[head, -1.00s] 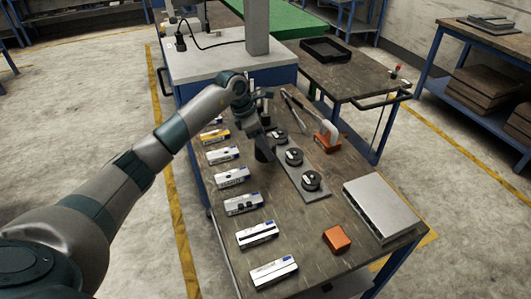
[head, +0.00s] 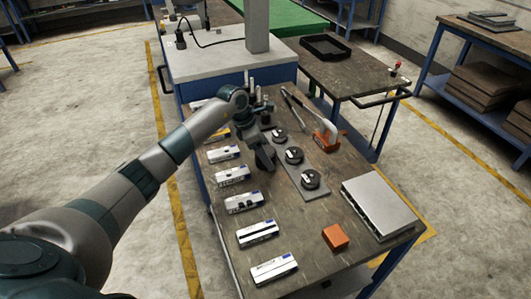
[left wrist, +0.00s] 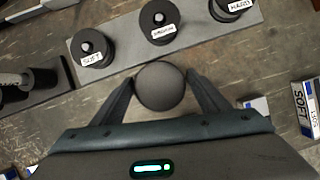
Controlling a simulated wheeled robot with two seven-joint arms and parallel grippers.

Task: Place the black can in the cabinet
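The black can (left wrist: 160,86) shows as a plain dark round top in the left wrist view. My left gripper (left wrist: 160,80) has one finger on each side of it, very close to its sides; I cannot tell whether the fingers press on it. In the head view my left gripper (head: 264,157) is low over the table, beside the grey strip, and largely hides the can. My right gripper is out of view. No cabinet opening is clearly visible; a blue cabinet-like unit with a pale top (head: 215,62) stands behind the table.
A grey strip (head: 317,190) holds black labelled spools (left wrist: 95,48) close to the gripper. Several white boxes (head: 243,202) line the table's left side. An orange block (head: 335,237), a silver case (head: 380,207) and an orange-handled tool (head: 327,138) lie right. A black tray (head: 325,47) sits behind.

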